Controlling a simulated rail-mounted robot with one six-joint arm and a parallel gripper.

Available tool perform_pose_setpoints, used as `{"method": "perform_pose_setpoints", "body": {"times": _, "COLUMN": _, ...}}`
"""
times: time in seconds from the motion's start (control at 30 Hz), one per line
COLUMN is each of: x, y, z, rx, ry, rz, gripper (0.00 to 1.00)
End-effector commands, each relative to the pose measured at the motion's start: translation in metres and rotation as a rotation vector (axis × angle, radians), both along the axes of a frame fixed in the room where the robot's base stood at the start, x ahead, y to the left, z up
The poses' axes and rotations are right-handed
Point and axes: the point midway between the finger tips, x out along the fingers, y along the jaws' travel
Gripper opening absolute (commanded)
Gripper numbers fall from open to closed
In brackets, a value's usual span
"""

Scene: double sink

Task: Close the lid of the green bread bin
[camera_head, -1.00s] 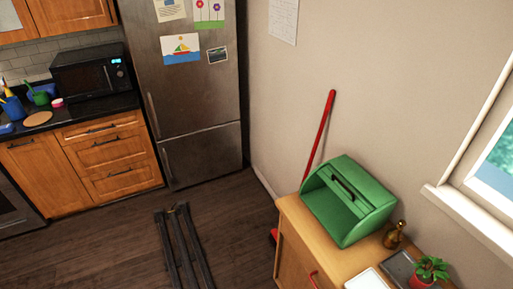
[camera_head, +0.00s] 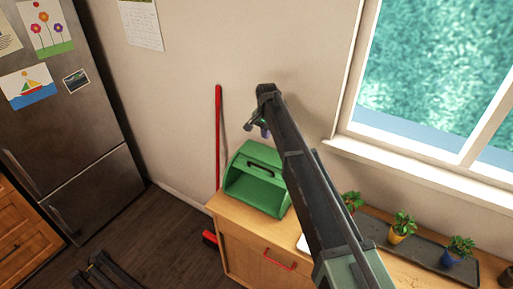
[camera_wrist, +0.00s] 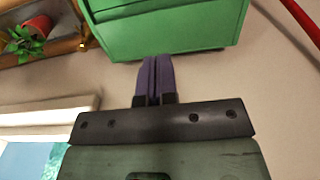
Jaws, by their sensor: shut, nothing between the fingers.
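The green bread bin (camera_head: 249,203) stands on the wooden cabinet in the head view. Its front looks open: a dark inside shows below the lid (camera_head: 262,155), which sits raised with a dark handle. My gripper (camera_head: 265,132) hangs above the bin's back right side in the head view, partly hidden by my arm. In the wrist view my purple fingers (camera_wrist: 156,78) are together with nothing between them, pointing at the green bin (camera_wrist: 170,32). The fingertips lie close to the bin's lower edge in that picture; I cannot tell whether they touch it.
A red broom (camera_head: 218,140) leans on the wall left of the bin. Potted plants (camera_head: 403,226) stand on a dark tray to the right, below the window (camera_head: 430,90). The fridge (camera_head: 70,130) is at left. Wall is close behind the bin.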

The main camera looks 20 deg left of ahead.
Motion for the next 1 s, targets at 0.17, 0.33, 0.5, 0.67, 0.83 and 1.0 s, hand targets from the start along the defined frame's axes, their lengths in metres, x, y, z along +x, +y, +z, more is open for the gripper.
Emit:
{"method": "perform_pose_setpoints", "body": {"times": 0.17, "x": 0.001, "y": 0.0, "z": -0.039, "rx": 0.0, "ry": 0.0, "rz": 0.001, "gripper": 0.0}}
{"method": "perform_pose_setpoints", "body": {"times": 0.33, "x": 0.001, "y": 0.0, "z": -0.078, "rx": 0.0, "ry": 0.0, "rz": 0.002, "gripper": 0.0}}
{"method": "perform_pose_setpoints", "body": {"times": 0.5, "x": -0.006, "y": 0.0, "z": -0.109, "rx": 0.0, "ry": 0.0, "rz": 0.003, "gripper": 0.0}}
{"method": "perform_pose_setpoints", "body": {"times": 0.67, "x": -0.023, "y": 0.003, "z": -0.121, "rx": 0.0, "ry": 0.0, "rz": 0.004, "gripper": 0.0}}
{"method": "perform_pose_setpoints", "body": {"times": 0.83, "x": -0.026, "y": 0.004, "z": -0.122, "rx": 0.0, "ry": 0.0, "rz": 0.002, "gripper": 0.0}}
{"method": "perform_pose_setpoints", "body": {"times": 1.0, "x": -0.026, "y": 0.004, "z": -0.121, "rx": 0.0, "ry": 0.0, "rz": 0.002, "gripper": 0.0}}
